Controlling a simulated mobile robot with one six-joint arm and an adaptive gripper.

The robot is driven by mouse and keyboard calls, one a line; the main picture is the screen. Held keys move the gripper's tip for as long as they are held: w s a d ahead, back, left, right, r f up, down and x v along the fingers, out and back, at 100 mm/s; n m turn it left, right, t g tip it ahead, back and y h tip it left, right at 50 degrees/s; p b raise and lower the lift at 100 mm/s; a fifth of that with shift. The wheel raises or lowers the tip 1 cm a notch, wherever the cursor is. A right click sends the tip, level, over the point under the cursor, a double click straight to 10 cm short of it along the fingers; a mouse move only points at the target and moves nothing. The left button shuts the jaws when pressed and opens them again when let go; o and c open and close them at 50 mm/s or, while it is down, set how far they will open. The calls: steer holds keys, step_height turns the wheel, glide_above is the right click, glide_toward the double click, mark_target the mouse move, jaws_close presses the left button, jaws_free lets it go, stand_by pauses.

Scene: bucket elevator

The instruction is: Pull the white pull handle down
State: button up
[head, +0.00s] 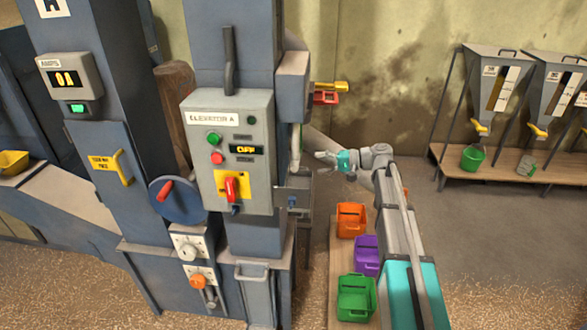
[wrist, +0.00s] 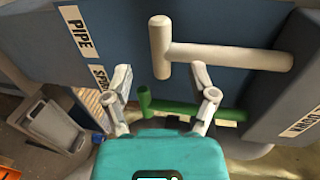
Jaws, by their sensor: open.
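The white pull handle (wrist: 225,56) is a T shape in the wrist view. Its short crossbar is at the left and its stem runs right to a grey block. My gripper (wrist: 158,82) is open, with one finger on each side, and nothing shows held between them. The crossbar lies just above the gap between the fingertips in the picture; I cannot tell the distance in depth. In the head view my gripper (head: 326,158) is at the right side of the elevator column, and the handle cannot be made out clearly there.
A green handle (wrist: 180,108) lies below the white one, partly behind the right finger. A blue panel (wrist: 215,85) is behind both. The control box (head: 230,150) is left of my gripper. Orange (head: 351,218), purple (head: 367,254) and green (head: 356,298) bins stand below.

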mark_target(294, 166)
steer(key=a, duration=0.2)
steer(key=a+f+b, duration=0.1)
steer(key=a, duration=0.5)
steer(key=shift+w+a+f, duration=0.15)
steer(key=shift+a+f, duration=0.1)
steer(key=shift+f, duration=0.1)
jaws_close()
